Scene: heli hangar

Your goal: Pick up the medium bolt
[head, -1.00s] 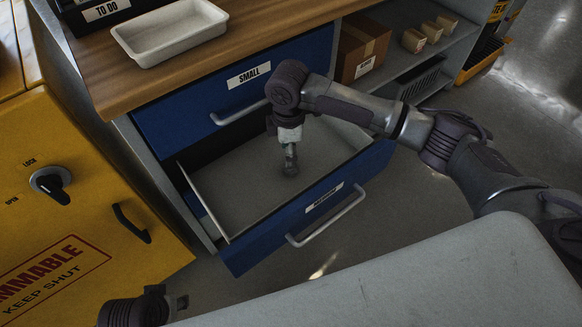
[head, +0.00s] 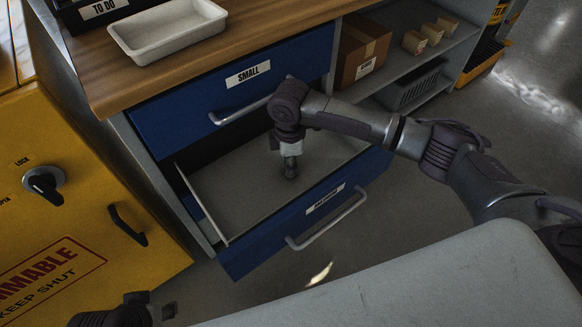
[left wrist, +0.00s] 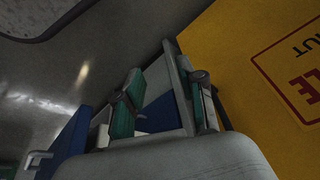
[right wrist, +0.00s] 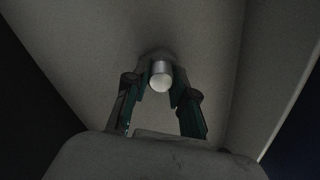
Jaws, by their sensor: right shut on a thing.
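The medium bolt (right wrist: 161,76) shows in the right wrist view as a pale metal cylinder, its round end towards the camera. My right gripper (right wrist: 160,92) is shut on it, one finger on each side. In the head view my right gripper (head: 289,168) points down into the open medium drawer (head: 235,185), close to the drawer floor; the bolt is hard to make out there. My left gripper (left wrist: 163,95) is open and empty, its fingers apart. In the head view it shows partly at the lower left edge (head: 166,310), away from the drawer.
The small drawer (head: 240,85) above is closed, below a wooden top with a white tray (head: 168,30). A yellow cabinet (head: 90,215) stands left. Shelves with cardboard boxes (head: 362,50) are right. The drawer's walls and front surround my right gripper.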

